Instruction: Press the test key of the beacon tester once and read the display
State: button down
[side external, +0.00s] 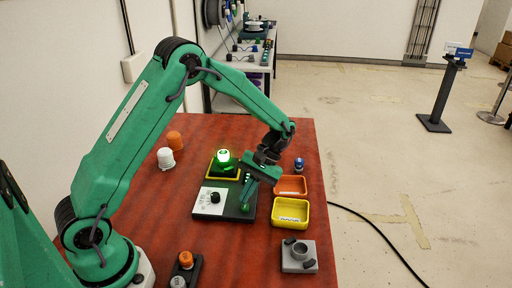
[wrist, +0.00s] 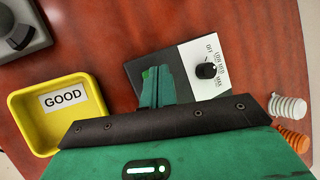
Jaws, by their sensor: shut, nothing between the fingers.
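The beacon tester (side external: 225,211) is a dark box with a white panel and a black knob (side external: 215,197) on the table. The knob (wrist: 206,70) and dial lettering show in the wrist view. A beacon (side external: 223,156) glows green-white in a yellow-rimmed holder behind. No readable display shows.
A yellow tray (side external: 291,222), labelled GOOD in the wrist view (wrist: 40,133), and an orange tray (side external: 302,193) stand right of the tester. A blue beacon (side external: 299,164), white (side external: 165,159) and orange (side external: 174,141) beacons, and a grey fixture (side external: 292,265) stand around.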

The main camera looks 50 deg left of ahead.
jog(key=shift+r, duration=0.15)
jog(key=shift+r, duration=2.35)
jog(key=r, duration=0.1)
notch_tip(320, 180, up, 10)
jog(key=f+m+t, duration=0.1)
jog(key=m+t, duration=0.3)
jog(key=t, duration=0.2)
send_over(246, 205)
jog(key=s, duration=0.5)
jog(key=s+r+m+t, duration=0.4)
jog(key=s+t, duration=0.3)
jog(key=s, duration=0.2)
jog(key=shift+s+a+r, duration=0.25)
jog(key=shift+s+r, duration=0.15)
jog(key=shift+r, duration=0.15)
